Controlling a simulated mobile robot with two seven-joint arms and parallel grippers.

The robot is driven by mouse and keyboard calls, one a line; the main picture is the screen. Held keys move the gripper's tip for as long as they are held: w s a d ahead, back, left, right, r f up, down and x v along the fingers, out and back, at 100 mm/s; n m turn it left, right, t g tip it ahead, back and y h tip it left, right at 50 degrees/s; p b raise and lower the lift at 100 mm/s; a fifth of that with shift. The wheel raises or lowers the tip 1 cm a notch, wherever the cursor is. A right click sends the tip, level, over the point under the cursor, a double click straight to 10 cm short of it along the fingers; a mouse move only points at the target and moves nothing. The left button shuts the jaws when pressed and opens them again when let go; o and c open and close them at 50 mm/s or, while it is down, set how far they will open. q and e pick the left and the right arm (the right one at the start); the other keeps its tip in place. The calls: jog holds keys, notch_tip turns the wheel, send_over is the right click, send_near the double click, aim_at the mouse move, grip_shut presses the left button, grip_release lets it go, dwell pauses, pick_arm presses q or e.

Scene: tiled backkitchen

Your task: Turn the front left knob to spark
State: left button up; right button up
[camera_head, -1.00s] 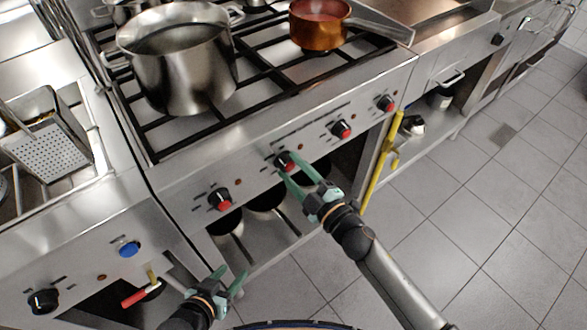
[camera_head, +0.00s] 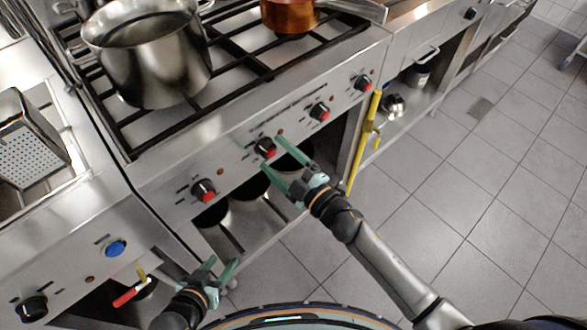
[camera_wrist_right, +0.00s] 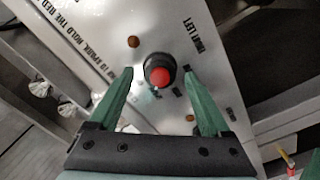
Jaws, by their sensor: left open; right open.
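The stove front has a row of black knobs with red caps. The second knob from the left (camera_head: 265,148) is at my right gripper (camera_head: 272,152), which is open with one fingertip on each side of it. In the right wrist view this knob (camera_wrist_right: 158,72) sits between the two green fingers, with a gap on both sides. Printed text ending in "LEFT" (camera_wrist_right: 190,38) is beside it. The leftmost stove knob (camera_head: 203,190) is clear of both grippers. My left gripper (camera_head: 222,267) is open and empty, low in front of the counter.
A steel pot (camera_head: 150,60) and a copper pan (camera_head: 290,15) stand on the stove. A yellow pipe with a valve (camera_head: 365,140) runs down right of the knobs. A blue knob (camera_head: 115,248) and a red-handled valve (camera_head: 130,294) are at lower left.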

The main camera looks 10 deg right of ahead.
pick_arm(q)
jog(key=shift+a, duration=0.1)
pick_arm(e)
jog(key=v, duration=1.2)
pick_arm(q)
notch_tip(320, 180, up, 8)
jog(key=s+a+y+p, duration=0.1)
jog(key=a+p, duration=0.1)
jog(key=p, duration=0.8)
jog(key=shift+s+a+n, duration=0.25)
jog(key=shift+a+n, duration=0.05)
jog(key=shift+a, duration=0.1)
pick_arm(e)
jog(key=s+d+f+m+g+h, duration=0.5)
jog(key=s+d+m+h, duration=0.3)
jog(key=m, duration=0.7)
jog(key=shift+s+d+f+g, duration=0.3)
jog(key=shift+s+d+f, duration=0.15)
jog(key=shift+s, duration=0.55)
pick_arm(q)
jog(key=shift+w+d+r, duration=0.1)
jog(key=shift+c, duration=0.3)
